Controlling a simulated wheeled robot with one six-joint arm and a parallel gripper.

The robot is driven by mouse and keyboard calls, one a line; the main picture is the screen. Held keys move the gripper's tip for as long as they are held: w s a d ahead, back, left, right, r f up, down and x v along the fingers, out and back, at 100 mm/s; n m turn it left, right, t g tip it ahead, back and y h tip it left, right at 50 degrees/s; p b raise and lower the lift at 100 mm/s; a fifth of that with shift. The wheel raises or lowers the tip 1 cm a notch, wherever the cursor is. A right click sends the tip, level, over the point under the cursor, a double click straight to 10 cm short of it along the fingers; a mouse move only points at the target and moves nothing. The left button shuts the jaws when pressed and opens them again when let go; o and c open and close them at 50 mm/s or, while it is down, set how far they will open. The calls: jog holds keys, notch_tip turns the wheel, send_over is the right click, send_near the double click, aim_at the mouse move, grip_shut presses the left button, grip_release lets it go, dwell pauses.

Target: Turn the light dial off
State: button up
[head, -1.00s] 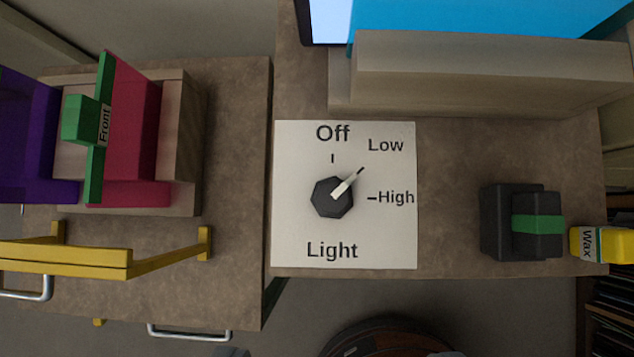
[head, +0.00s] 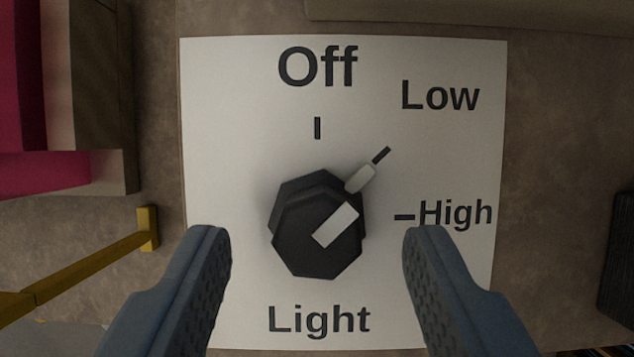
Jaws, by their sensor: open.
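The light dial (head: 310,240) is a dark, many-sided knob on a white panel (head: 230,110) in the head view. The panel is marked Off at the top, Low at the upper right, High at the right and Light below. The dial's white pointer (head: 361,179) lines up with the Low mark. My gripper (head: 315,235) is open, with one blue-grey finger on the left of the dial and one on the right. Both fingers look apart from the dial, with a gap on each side. I cannot tell how far above the panel they are.
A yellow rail (head: 85,268) and a wood and red piece (head: 60,100) stand at the left. A dark object (head: 617,255) is at the right edge. Brown tabletop (head: 565,130) is clear right of the panel.

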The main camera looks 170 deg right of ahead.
jog(key=shift+x, duration=0.75)
jog(key=shift+c, duration=0.2)
jog(key=c, duration=0.9)
jog(key=shift+n, duration=0.3)
jog(key=n, duration=0.1)
jog(key=n+y, duration=0.1)
jog(key=n, duration=0.1)
jog(key=shift+w+d+n+y, duration=0.1)
jog(key=shift+d+n+y, duration=0.05)
jog(key=shift+n+y, duration=0.15)
jog(key=n+g+y, duration=0.1)
jog(key=n, duration=0.3)
jog(key=shift+w+n+g, duration=0.1)
jog(key=shift+n+g, duration=0.2)
jog(key=shift+g, duration=0.1)
